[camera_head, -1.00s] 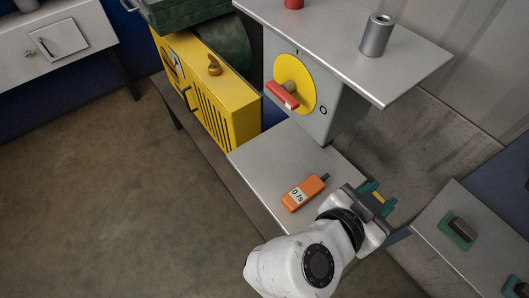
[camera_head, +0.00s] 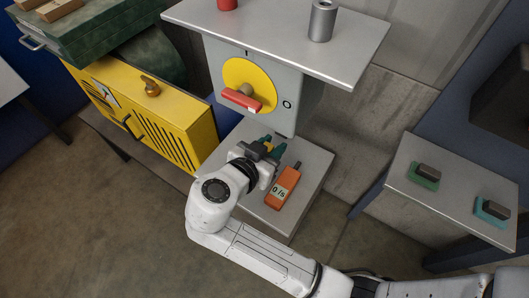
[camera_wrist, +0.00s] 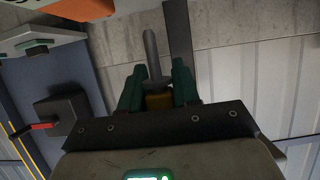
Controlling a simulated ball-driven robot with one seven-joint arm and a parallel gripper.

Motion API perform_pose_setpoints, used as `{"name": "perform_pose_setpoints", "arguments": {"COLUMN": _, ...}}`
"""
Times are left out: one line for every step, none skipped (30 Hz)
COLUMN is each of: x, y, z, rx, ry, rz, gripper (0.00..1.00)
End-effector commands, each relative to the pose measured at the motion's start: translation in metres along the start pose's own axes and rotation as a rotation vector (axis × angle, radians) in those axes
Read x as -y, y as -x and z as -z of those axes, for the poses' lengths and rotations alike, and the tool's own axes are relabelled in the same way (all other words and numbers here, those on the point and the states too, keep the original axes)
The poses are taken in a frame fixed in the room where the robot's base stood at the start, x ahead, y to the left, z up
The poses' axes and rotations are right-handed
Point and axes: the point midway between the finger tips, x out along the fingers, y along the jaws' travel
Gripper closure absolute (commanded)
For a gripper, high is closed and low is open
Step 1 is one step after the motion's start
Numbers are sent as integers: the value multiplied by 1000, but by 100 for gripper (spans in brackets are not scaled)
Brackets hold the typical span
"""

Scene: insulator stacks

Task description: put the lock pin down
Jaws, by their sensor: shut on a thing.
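My gripper (camera_head: 273,146) is shut on the lock pin, with its green fingers on either side of it. In the wrist view the lock pin (camera_wrist: 152,58) shows a grey rod pointing away from my gripper (camera_wrist: 157,90). Its yellow-brown end (camera_wrist: 158,100) sits between the fingers. In the head view only a small yellow part of the pin shows. My gripper is over the lower grey shelf (camera_head: 310,195), just left of the orange meter. I cannot tell whether the pin touches the shelf.
The orange meter (camera_head: 283,187) lies on the lower shelf. Above stands the grey switch box with a yellow disc and red handle (camera_head: 241,101). A yellow cabinet (camera_head: 150,110) is at left. A side table (camera_head: 460,205) at right bears two small blocks. The shelf's right part is bare.

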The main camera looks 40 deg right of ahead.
Motion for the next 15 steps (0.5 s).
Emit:
{"name": "perform_pose_setpoints", "arguments": {"x": 5, "y": -4, "z": -6, "rx": 0, "ry": 2, "rz": -3, "gripper": 100}}
{"name": "perform_pose_setpoints", "arguments": {"x": 8, "y": -6, "z": -8, "rx": 0, "ry": 1, "rz": -2, "gripper": 100}}
{"name": "perform_pose_setpoints", "arguments": {"x": 11, "y": -8, "z": -11, "rx": -1, "ry": 0, "rz": -1, "gripper": 100}}
{"name": "perform_pose_setpoints", "arguments": {"x": 12, "y": -9, "z": -12, "rx": -1, "ry": 0, "rz": -1, "gripper": 100}}
{"name": "perform_pose_setpoints", "arguments": {"x": 14, "y": -10, "z": -14, "rx": -1, "ry": 0, "rz": -1, "gripper": 100}}
{"name": "perform_pose_setpoints", "arguments": {"x": 15, "y": -10, "z": -15, "rx": -1, "ry": 0, "rz": -1, "gripper": 100}}
{"name": "perform_pose_setpoints", "arguments": {"x": 16, "y": -11, "z": -16, "rx": -1, "ry": -1, "rz": -1, "gripper": 100}}
{"name": "perform_pose_setpoints", "arguments": {"x": 17, "y": -12, "z": -18, "rx": -1, "ry": -1, "rz": -2, "gripper": 100}}
{"name": "perform_pose_setpoints", "arguments": {"x": 20, "y": -15, "z": -21, "rx": -1, "ry": 0, "rz": -2, "gripper": 100}}
{"name": "perform_pose_setpoints", "arguments": {"x": 21, "y": -16, "z": -24, "rx": 0, "ry": 2, "rz": -3, "gripper": 100}}
{"name": "perform_pose_setpoints", "arguments": {"x": 20, "y": -18, "z": -28, "rx": -1, "ry": 4, "rz": -2, "gripper": 100}}
{"name": "perform_pose_setpoints", "arguments": {"x": 20, "y": -20, "z": -34, "rx": 0, "ry": 4, "rz": -2, "gripper": 100}}
{"name": "perform_pose_setpoints", "arguments": {"x": 20, "y": -21, "z": -38, "rx": 0, "ry": 3, "rz": -2, "gripper": 100}}
{"name": "perform_pose_setpoints", "arguments": {"x": 20, "y": -22, "z": -41, "rx": 0, "ry": 3, "rz": -2, "gripper": 100}}
{"name": "perform_pose_setpoints", "arguments": {"x": 20, "y": -24, "z": -44, "rx": 0, "ry": 1, "rz": -1, "gripper": 100}}
